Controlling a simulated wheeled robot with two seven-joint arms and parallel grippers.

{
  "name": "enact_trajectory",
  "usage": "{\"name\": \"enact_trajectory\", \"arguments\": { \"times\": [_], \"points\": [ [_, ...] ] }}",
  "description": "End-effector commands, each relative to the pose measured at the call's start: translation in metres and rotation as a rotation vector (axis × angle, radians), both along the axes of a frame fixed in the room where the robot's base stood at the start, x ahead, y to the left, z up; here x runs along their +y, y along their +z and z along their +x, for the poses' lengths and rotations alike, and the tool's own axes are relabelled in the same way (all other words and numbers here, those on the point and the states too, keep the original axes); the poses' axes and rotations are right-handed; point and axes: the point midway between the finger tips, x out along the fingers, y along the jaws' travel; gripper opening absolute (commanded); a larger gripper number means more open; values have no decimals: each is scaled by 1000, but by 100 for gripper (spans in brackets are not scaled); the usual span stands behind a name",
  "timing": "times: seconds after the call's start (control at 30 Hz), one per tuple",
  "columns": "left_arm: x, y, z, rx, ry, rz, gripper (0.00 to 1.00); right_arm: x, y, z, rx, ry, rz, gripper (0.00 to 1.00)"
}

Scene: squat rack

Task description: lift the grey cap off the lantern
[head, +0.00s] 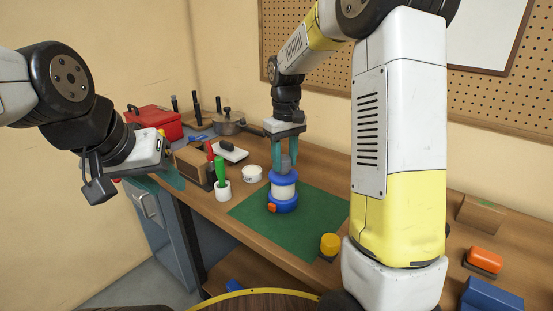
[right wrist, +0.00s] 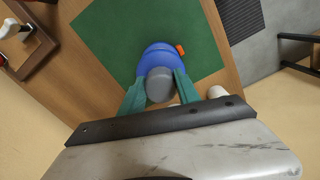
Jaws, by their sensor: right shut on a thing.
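The lantern (head: 284,190) stands upright on a green mat (head: 318,208); it has a blue top and base, a pale middle and an orange part low on its front. The grey cap (head: 287,163) is at its top, and I see no clear gap between them. My right gripper (head: 285,156) points down with its teal fingers shut on the cap. In the right wrist view the cap (right wrist: 159,84) sits between the fingertips, over the lantern's blue top (right wrist: 158,52). My left gripper (head: 172,181) is far left, away from the lantern; its finger opening is unclear.
A white cup (head: 222,190) with a green-handled item and a white round container (head: 252,174) stand left of the lantern. A yellow-topped object (head: 330,242) is at the mat's front right. A red toolbox (head: 154,121) and a pot (head: 228,126) are farther back.

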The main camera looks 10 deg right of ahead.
Motion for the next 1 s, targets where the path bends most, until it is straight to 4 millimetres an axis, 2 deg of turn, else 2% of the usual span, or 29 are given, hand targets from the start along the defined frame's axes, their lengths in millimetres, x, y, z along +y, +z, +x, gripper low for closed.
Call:
{"name": "enact_trajectory", "arguments": {
  "times": [1.0],
  "points": [
    [0,0,0,0,0,0,36,0,13,0,-1,0,0,0]
  ]
}}
